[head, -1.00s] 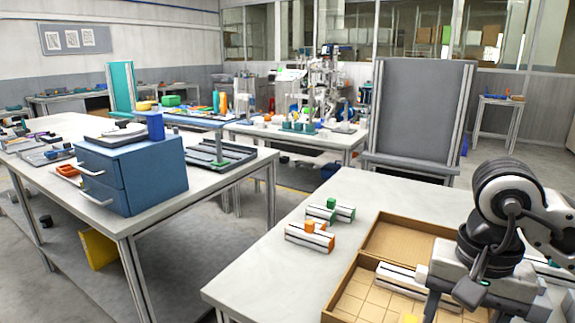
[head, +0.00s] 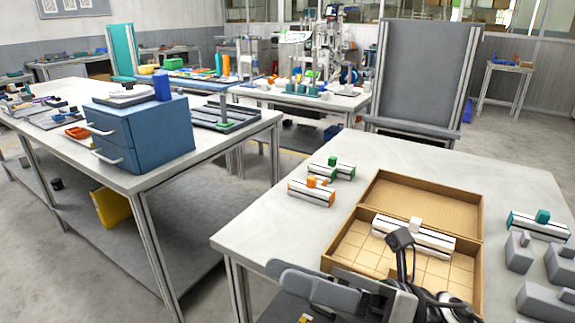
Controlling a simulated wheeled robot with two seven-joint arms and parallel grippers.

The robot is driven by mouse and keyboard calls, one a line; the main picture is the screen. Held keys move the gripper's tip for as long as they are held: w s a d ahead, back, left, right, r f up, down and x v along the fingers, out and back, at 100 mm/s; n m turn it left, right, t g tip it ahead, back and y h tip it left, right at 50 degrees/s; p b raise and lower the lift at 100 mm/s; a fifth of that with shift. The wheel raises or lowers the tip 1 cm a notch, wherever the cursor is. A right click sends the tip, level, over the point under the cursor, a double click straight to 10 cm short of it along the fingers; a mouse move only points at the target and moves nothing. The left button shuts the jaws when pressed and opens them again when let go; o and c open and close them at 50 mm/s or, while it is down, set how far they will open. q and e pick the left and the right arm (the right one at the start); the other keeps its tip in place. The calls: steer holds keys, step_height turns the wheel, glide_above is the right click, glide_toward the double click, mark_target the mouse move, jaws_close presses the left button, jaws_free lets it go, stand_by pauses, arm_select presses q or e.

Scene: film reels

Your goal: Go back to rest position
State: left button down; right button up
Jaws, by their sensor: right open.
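My right gripper (head: 308,277) is at the bottom middle of the head view, low at the front edge of the near table. Its grey fingers are apart and I see nothing between them. The near side of an open cardboard box (head: 474,205) is partly hidden behind my right arm. A silver rail with a white block (head: 428,240) lies in the box, clear of the gripper. My left gripper is not in view.
Rails with orange (head: 312,192) and green (head: 340,170) blocks lie left of the box. A teal-block rail (head: 537,227) and grey blocks (head: 519,252) are at right. A second table with a blue drawer unit (head: 155,137) stands left, across an aisle.

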steer(key=w+d+f+m+t+h, duration=0.4)
steer(key=f+m+t+h, duration=0.35)
steer(key=m, duration=0.85)
steer(key=w+d+f+m+t+h, duration=0.3)
steer(key=d+f+m+t+h, duration=0.45)
steer(key=m, duration=0.85)
steer(key=s+f+m+g+h, duration=0.2)
steer(key=s+f+m, duration=0.3)
steer(key=f, duration=0.3)
steer(key=s+d+f+m+g+h, duration=0.1)
steer(key=s+f+m+g+h, duration=0.1)
steer(key=f+m, duration=0.4)
steer(key=s+f+g, duration=0.1)
steer(key=s+f, duration=0.1)
steer(key=shift+s+g+h, duration=0.3)
steer(key=shift+s, duration=0.1)
